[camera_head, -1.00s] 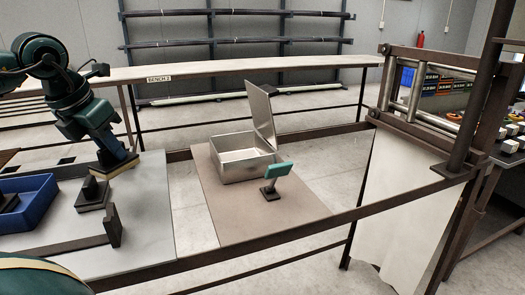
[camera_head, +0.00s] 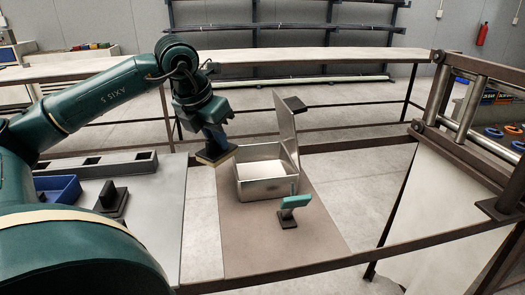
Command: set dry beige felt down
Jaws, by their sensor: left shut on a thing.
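My left gripper (camera_head: 214,138) is shut on the beige felt (camera_head: 216,157), a flat pad with a dark back and a pale beige underside. It holds the pad slightly tilted, beside the left wall of the open metal box (camera_head: 263,184), over the left part of the brown mat. I cannot tell exactly how high the pad is above the mat. The gripper's fingertips are partly hidden by the pad's dark back. My right gripper is out of view.
The box's lid (camera_head: 285,125) stands open. A teal-headed tool (camera_head: 295,202) rests on a small dark stand in front of the box. On the grey board (camera_head: 158,215) at left are a dark stand (camera_head: 110,203) and a blue bin (camera_head: 62,189). The front of the brown mat (camera_head: 265,250) is clear.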

